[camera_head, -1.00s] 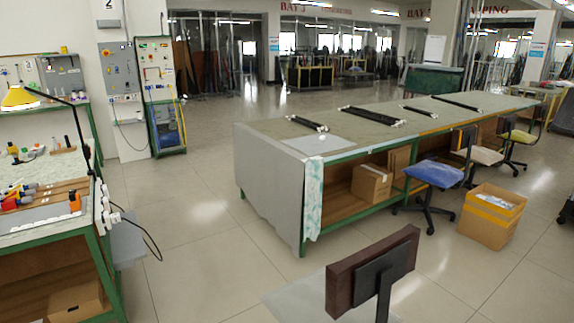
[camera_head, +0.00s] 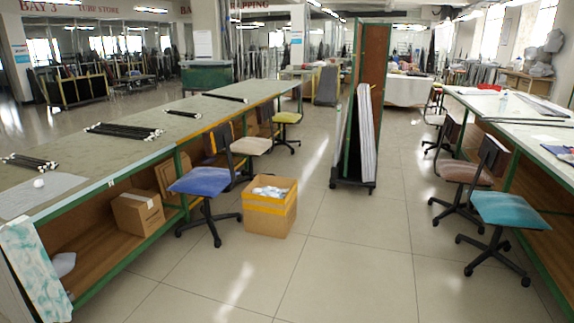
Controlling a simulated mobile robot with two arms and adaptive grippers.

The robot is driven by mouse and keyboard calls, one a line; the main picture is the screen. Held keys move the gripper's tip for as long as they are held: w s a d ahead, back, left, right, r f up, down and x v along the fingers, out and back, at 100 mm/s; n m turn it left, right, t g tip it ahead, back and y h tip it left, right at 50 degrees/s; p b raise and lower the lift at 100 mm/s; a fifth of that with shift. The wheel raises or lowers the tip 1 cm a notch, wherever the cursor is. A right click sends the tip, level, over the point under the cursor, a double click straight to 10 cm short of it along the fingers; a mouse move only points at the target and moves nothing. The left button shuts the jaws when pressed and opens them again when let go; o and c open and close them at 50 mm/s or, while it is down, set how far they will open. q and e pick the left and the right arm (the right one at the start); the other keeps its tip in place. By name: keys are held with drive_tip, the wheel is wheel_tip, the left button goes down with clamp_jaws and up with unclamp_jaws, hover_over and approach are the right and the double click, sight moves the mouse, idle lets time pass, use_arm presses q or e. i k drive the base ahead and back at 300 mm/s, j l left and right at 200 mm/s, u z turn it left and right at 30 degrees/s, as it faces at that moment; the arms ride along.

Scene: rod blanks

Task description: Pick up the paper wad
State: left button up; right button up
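A small white rounded thing, which looks like the paper wad (camera_head: 39,183), lies on the grey sheet (camera_head: 48,194) at the near end of the long green-framed table (camera_head: 120,167), at the left of the head view. It is too small to make out its creases. Neither of my grippers shows in the view.
Bundles of dark rods (camera_head: 125,131) lie along the table. A blue chair (camera_head: 203,182) and a cardboard bin (camera_head: 270,218) with white and bluish contents stand beside it. A panel cart (camera_head: 357,150) stands mid-aisle. Chairs, one teal (camera_head: 501,207), line the right tables. The aisle floor between is clear.

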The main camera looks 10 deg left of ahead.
sight(38, 183)
drive_tip(key=i+l+u, duration=0.1)
drive_tip(key=i, duration=0.45)
drive_tip(key=i+l, duration=0.15)
drive_tip(key=i, duration=0.45)
drive_tip(key=i+l+u, duration=0.15)
drive_tip(key=i, duration=0.4)
